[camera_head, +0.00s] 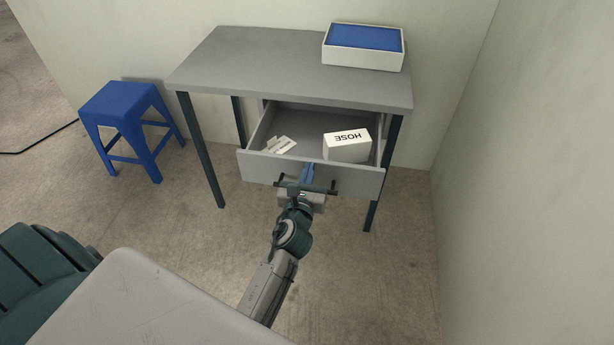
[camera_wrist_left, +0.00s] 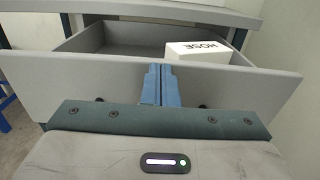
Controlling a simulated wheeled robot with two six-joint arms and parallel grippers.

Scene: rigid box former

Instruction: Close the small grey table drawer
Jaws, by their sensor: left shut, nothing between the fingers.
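The small grey table (camera_head: 260,62) stands against the back wall. Its grey drawer (camera_head: 258,167) is pulled out, and its front panel faces me; the drawer also shows in the left wrist view (camera_wrist_left: 45,88). My left gripper (camera_head: 309,170) is shut and empty, with its blue fingertips at the middle of the drawer front. In the left wrist view the closed fingers (camera_wrist_left: 161,84) stand upright in front of the panel; I cannot tell whether they touch it. A handle on the drawer is largely hidden by the gripper. My right gripper is not in view.
A white box marked HOSE (camera_head: 346,146) and some small white pieces (camera_head: 279,146) lie in the drawer. A white and blue box (camera_head: 362,49) sits on the tabletop. A blue stool (camera_head: 124,125) stands left of the table. A wall (camera_head: 530,150) closes off the right side.

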